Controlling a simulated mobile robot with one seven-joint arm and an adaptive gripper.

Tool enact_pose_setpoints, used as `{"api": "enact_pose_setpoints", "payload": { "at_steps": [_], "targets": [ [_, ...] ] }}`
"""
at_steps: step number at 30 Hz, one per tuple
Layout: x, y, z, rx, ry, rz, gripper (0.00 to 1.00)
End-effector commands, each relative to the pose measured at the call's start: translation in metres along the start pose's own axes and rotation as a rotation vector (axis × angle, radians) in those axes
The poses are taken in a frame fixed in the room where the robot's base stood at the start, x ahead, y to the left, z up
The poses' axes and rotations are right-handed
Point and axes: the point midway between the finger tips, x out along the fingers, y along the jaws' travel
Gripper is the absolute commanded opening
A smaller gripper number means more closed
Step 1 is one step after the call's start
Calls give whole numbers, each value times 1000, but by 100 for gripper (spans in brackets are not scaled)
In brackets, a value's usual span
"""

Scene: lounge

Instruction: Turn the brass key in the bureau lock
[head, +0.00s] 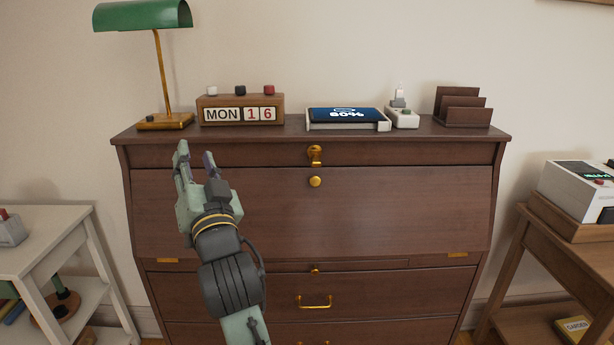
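The brass key (315,155) sits in the lock in the upper front rail of the brown wooden bureau (400,215), above a round brass knob (315,182). The key is small here, and I cannot tell its exact turn. The bureau's slanted front is closed. My gripper (195,155) is raised in front of the bureau's upper left part, left of the key and apart from it. Its two fingers point up with a gap between them. It is open and holds nothing.
On the bureau top (295,132) stand a green lamp (160,60), a calendar block (240,110), a phone (345,114) on a stand, a white plug adapter (402,117) and a letter rack (463,107). Side tables flank it, white (40,240) and brown (520,230). Space before the key is clear.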

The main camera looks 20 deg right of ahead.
Motion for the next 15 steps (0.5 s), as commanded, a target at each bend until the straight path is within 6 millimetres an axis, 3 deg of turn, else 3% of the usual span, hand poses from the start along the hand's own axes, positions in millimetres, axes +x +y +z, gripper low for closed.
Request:
{"api": "enact_pose_setpoints", "payload": {
  "at_steps": [1,3,6,10,15],
  "targets": [
    [-3,44,-13,15,-15,100,32],
    [-12,94,-23,48,-34,218,32],
    [-31,152,-35,94,-50,358,32],
    [-53,199,-47,142,-55,481,32],
    [-64,223,-51,170,-57,542,32]
  ]
}}
